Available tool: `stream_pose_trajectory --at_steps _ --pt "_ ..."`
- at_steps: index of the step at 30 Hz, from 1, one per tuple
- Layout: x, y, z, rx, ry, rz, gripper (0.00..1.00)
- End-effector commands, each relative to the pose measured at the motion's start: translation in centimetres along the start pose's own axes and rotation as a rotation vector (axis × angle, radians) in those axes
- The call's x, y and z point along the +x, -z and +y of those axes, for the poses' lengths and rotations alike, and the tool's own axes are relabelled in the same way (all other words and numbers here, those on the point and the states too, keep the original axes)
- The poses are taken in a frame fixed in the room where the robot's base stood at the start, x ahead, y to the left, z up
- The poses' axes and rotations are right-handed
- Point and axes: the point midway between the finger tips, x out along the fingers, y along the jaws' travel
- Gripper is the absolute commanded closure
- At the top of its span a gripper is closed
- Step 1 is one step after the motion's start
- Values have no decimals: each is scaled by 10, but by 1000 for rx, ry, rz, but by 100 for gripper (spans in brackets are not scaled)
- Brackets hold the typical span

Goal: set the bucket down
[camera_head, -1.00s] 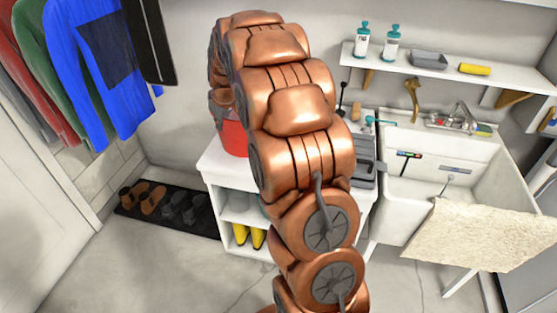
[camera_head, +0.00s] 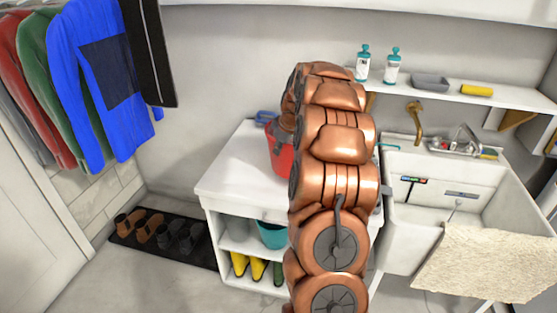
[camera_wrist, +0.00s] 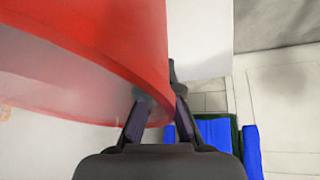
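The red bucket (camera_head: 279,158) shows in the head view at or just over the white top of a low cabinet (camera_head: 232,180), partly hidden behind my arm. I cannot tell whether its base touches the top. In the wrist view the bucket (camera_wrist: 110,45) fills the upper left, its red wall and curved edge close to the camera. My gripper (camera_wrist: 162,100) has one dark finger on each side of that edge and looks shut on it. In the head view my gripper is hidden behind my copper arm.
A teal tub (camera_head: 271,235) and yellow boots (camera_head: 247,267) sit inside the cabinet. A blue object (camera_head: 266,117) lies at its back. The sink (camera_head: 415,230) stands to the right, with a wall shelf (camera_head: 470,93) above. Jackets (camera_head: 100,85) hang left. The cabinet's left top is clear.

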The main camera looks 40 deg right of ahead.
Motion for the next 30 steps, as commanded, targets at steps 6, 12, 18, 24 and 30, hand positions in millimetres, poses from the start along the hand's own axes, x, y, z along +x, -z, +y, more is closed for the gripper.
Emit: stream_pose_trajectory --at_steps 6,12,18,24,30 --pt "14 -6 -1 -1 -2 1 100" --pt "38 -15 -5 -1 -1 1 100" --pt "42 -16 -5 -2 -4 3 100" --pt "45 -18 -6 -2 -4 3 100" --pt "44 -17 -6 -2 -4 3 80"
